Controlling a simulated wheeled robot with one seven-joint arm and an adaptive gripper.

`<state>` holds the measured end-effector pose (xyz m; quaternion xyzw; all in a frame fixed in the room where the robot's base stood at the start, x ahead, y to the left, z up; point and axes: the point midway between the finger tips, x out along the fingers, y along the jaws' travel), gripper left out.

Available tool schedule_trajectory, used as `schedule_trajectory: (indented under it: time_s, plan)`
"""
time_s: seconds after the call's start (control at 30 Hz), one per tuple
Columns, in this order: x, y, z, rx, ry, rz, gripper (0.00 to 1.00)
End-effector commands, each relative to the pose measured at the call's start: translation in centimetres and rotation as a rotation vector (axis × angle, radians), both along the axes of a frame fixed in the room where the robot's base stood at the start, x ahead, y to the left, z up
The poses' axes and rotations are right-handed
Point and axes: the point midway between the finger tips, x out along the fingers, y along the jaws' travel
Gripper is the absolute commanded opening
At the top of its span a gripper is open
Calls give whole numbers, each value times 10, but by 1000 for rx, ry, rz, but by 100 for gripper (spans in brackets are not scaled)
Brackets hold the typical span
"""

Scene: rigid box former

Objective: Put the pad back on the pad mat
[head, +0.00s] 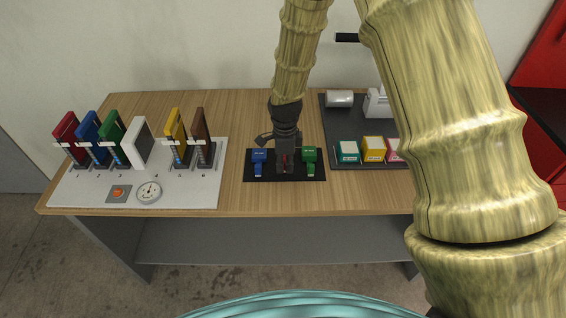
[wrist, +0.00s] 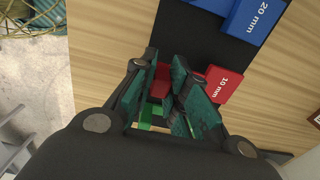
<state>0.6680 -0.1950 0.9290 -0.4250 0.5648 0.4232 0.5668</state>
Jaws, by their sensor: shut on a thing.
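The red pad (wrist: 225,85), marked 10 mm, is between the fingers of my gripper (wrist: 160,88) in the wrist view. In the head view only a small red part of it (head: 285,162) shows below my gripper (head: 286,158). My gripper is shut on it, low over the middle of the dark pad mat (head: 265,177). I cannot tell whether the red pad touches the mat. The blue pad (head: 259,158), marked 20 mm in the wrist view, stands on the mat to the left. The green pad (head: 309,158) stands on it to the right. My fingers hide part of the red pad.
A pale board (head: 200,190) at left holds several coloured upright plates, an orange button (head: 118,192) and a dial (head: 149,191). A second dark mat (head: 334,128) at right bears a white roll (head: 339,99) and coloured blocks. Bare wood (head: 235,115) lies between.

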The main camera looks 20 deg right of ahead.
Motion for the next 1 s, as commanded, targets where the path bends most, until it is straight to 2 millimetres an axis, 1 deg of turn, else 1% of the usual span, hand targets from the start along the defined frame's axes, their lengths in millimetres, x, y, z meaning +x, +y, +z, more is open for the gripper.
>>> schedule_trajectory:
  time_s: [0.03, 0.2, 0.57, 0.93, 0.97, 1.0]
  plan:
    - [0, 0, -7, 0, 1, 0, 0]
    - [0, 1, -15, 0, 0, 1, 0]
    - [1, 2, -15, 0, 0, 5, 0]
    - [1, 2, -20, 0, 0, 4, 0]
    - [1, 2, -19, 0, 0, 4, 19]
    - [1, 2, -19, 0, 0, 4, 26]
